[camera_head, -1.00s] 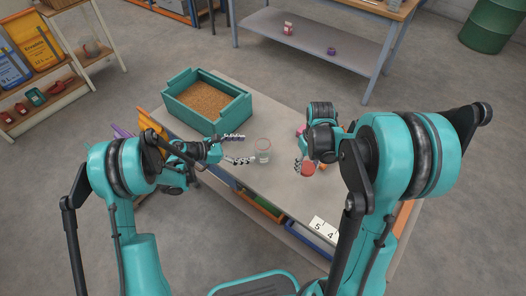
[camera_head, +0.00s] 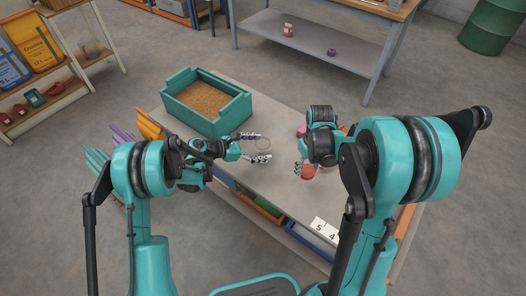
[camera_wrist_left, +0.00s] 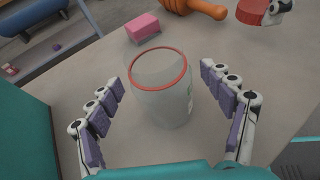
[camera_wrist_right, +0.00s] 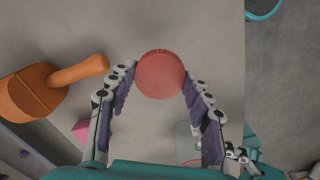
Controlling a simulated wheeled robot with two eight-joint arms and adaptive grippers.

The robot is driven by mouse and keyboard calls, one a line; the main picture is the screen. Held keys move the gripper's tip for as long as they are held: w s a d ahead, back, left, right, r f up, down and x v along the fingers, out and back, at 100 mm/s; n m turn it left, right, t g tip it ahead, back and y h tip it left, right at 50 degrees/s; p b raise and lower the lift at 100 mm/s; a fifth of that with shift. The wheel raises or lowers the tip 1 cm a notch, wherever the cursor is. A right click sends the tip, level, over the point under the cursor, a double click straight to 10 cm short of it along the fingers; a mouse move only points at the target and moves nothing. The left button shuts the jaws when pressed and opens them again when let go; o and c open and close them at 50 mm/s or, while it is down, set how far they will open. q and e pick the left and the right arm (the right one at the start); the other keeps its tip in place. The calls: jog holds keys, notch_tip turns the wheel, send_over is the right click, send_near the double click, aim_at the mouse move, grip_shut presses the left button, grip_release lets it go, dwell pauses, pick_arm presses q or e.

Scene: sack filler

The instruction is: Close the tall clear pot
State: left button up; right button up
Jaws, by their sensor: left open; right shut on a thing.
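The tall clear pot (camera_wrist_left: 160,95) stands upright on the bench with a red ring around its open rim. My left gripper (camera_wrist_left: 163,85) is open with its fingers on either side of the pot, apart from it as far as I can tell. In the head view the pot (camera_head: 262,143) is partly hidden by my left gripper (camera_head: 256,147). My right gripper (camera_wrist_right: 158,88) is shut on a round red lid (camera_wrist_right: 160,73), held right of the pot. The lid also shows in the head view (camera_head: 308,172) and at the top of the left wrist view (camera_wrist_left: 254,10).
An orange scoop (camera_wrist_right: 35,95) and a pink block (camera_wrist_left: 142,27) lie on the bench beyond the pot. A teal bin of grain (camera_head: 240,112) stands at the bench's back left. Number cards (camera_head: 324,229) lie near the front right.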

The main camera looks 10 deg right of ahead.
pick_arm(q)
jog(key=b+x, duration=0.2)
jog(key=x, duration=0.3)
jog(key=shift+f, duration=0.25)
pick_arm(e)
notch_tip(320, 180, down, 2)
jog(key=shift+f, duration=0.25)
pick_arm(q)
jog(key=shift+a+r, duration=0.1)
pick_arm(e)
jog(key=shift+r, duration=0.1)
pick_arm(q)
jog(key=c, duration=1.4)
